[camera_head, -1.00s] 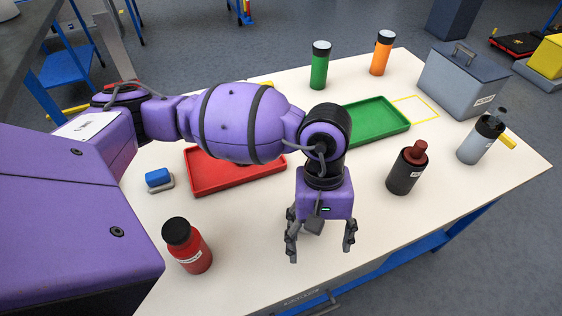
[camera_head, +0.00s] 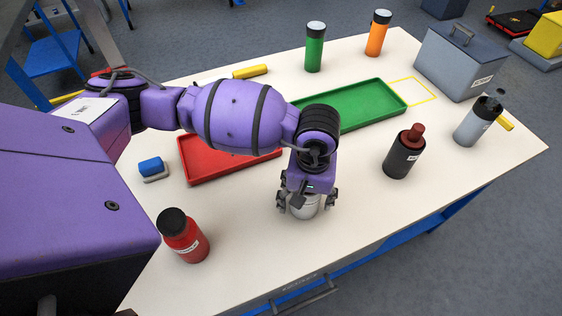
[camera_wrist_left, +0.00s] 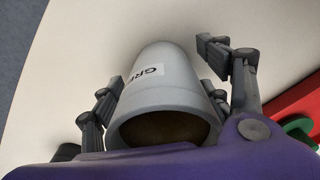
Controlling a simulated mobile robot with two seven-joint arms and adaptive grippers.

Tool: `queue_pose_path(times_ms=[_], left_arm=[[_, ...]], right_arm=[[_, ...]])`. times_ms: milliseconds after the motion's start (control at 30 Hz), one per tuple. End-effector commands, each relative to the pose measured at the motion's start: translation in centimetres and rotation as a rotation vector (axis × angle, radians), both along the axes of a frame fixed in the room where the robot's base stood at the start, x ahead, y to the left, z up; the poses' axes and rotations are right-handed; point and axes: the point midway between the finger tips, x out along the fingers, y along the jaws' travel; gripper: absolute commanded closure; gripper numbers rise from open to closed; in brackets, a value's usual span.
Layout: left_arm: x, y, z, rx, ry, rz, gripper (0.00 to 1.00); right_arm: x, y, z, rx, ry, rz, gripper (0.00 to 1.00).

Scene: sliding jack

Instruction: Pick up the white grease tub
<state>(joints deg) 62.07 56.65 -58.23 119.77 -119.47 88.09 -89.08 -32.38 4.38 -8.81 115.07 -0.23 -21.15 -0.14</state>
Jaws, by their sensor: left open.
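The white grease tub (camera_head: 304,207) stands on the table under my left gripper (camera_head: 306,207), and the gripper hides its upper part in the head view. In the left wrist view the tub (camera_wrist_left: 165,85) is light grey-white with a label reading "GRE" and a brown round end nearest the palm. My left gripper (camera_wrist_left: 160,85) is open, with its fingers on either side of the tub. A gap shows between the right-hand finger and the tub; whether the left-hand fingers touch it I cannot tell. My right gripper is not in view.
A red tray (camera_head: 228,167) and a green tray (camera_head: 352,109) lie behind the gripper. A red bottle (camera_head: 184,238) stands front left, a black bottle (camera_head: 404,152) to the right. A grey bottle (camera_head: 477,122) and grey box (camera_head: 458,68) are further right. The table front around the tub is clear.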

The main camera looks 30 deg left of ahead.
Motion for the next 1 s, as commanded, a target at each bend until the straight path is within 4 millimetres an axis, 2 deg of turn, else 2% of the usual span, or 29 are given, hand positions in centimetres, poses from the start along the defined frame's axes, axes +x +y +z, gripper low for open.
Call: queue_pose_path(times_ms=[167,567,833,1000], left_arm=[[0.2,-0.1,0.2,-0.001,-0.004,-0.001,0.29],[0.2,-0.1,0.2,0.000,-0.005,-0.001,0.82],[0.3,-0.1,0.4,-0.001,-0.007,-0.001,0.84],[0.4,-0.1,1.4,-0.001,-0.010,-0.002,0.84]], right_arm=[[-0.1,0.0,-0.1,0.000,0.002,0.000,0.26],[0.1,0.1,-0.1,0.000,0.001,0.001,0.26],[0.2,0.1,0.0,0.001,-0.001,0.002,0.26],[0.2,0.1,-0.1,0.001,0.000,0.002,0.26]])
